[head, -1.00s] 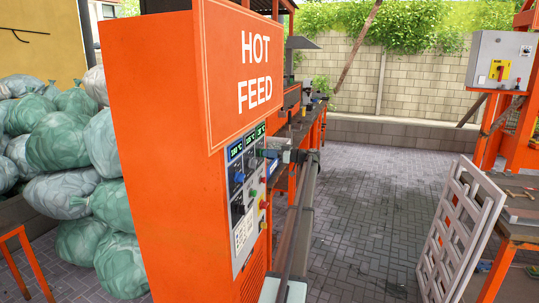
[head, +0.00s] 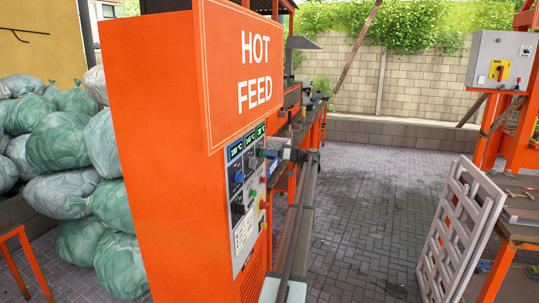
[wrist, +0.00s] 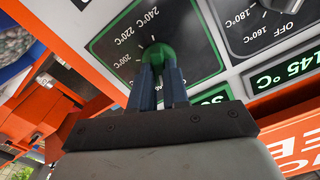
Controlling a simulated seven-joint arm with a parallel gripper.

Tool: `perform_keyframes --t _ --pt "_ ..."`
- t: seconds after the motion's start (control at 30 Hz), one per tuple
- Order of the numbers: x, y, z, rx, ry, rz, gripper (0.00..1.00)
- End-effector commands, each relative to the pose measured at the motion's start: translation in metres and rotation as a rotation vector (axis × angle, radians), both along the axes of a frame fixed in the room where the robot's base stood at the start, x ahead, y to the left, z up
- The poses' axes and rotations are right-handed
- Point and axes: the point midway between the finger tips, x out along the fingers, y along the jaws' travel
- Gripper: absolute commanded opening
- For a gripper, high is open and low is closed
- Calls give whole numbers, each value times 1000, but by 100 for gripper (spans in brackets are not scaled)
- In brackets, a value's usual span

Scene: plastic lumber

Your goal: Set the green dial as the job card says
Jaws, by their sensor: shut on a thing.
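The green dial (wrist: 157,54) sits on a black scale plate with a green border in the wrist view. The marks 200, 220 and 240 °C are readable around it. A small light mark at the knob's edge points up in the picture, roughly towards the 220 to 240 °C side. My gripper (wrist: 158,75) is shut on the dial, with one dark blue finger on each side. In the head view my gripper (head: 268,153) is at the upper right of the control panel (head: 252,190) and hides the dial. A white sheet (head: 243,233) on the panel is too small to read.
The orange HOT FEED cabinet (head: 165,160) carries the panel. A blue dial (head: 238,176), a black dial (head: 238,208) and coloured buttons sit close by. In the wrist view a neighbouring black dial plate (wrist: 265,22) has a display (wrist: 290,70) reading 145 °C.

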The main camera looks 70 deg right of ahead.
Motion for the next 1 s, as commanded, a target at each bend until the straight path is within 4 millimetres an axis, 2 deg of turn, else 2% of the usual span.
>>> perform_keyframes --t 0.6,1.0 --pt "0 -2 -2 579 0 0 0" --pt "0 -2 -3 862 0 0 0"
